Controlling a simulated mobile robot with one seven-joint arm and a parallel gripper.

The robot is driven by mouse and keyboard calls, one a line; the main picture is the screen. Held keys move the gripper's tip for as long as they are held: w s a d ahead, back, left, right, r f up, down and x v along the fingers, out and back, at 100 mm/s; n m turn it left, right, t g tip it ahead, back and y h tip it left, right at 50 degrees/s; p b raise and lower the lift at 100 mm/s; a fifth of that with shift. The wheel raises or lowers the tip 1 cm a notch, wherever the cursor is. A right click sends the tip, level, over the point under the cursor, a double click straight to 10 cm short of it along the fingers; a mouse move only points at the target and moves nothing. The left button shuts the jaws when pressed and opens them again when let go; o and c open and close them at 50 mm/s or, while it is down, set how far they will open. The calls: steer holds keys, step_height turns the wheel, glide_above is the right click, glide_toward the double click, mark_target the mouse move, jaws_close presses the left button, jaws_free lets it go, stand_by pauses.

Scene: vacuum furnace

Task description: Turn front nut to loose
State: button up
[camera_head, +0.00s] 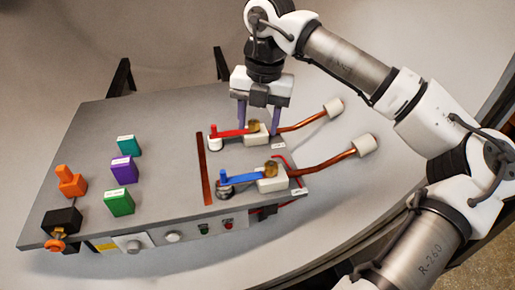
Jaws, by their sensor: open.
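Two brass nuts sit on white blocks at the right of the grey bench top. The nearer nut (271,170) is at the end of a blue bar (238,179), closer to the side with the buttons. The farther nut (253,126) is at the end of a red bar (229,133). My gripper (258,121) points down and is open, with its purple fingers to the left and right of the farther nut in the picture. I cannot tell the exact height of the fingertips or whether they touch anything. Nothing is between my gripper and the nearer nut's top in this view.
Two copper rods with white ends (334,107) (364,145) stick out past the bench's right edge. Teal (126,145), purple (124,170), green (118,202) and orange (71,184) blocks stand at the left.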

mark_target(271, 164)
steer(key=shift+m+h, duration=0.5)
steer(key=d+f+p, duration=0.1)
steer(key=f, duration=0.3)
steer(key=d+f+p, duration=0.1)
steer(key=f, duration=0.4)
steer(key=d+f+p, duration=0.1)
steer(key=f, duration=0.3)
steer(key=shift+w+f, duration=0.15)
steer(key=shift+w, duration=0.25)
steer(key=shift+c, duration=0.4)
steer(key=c, duration=0.9)
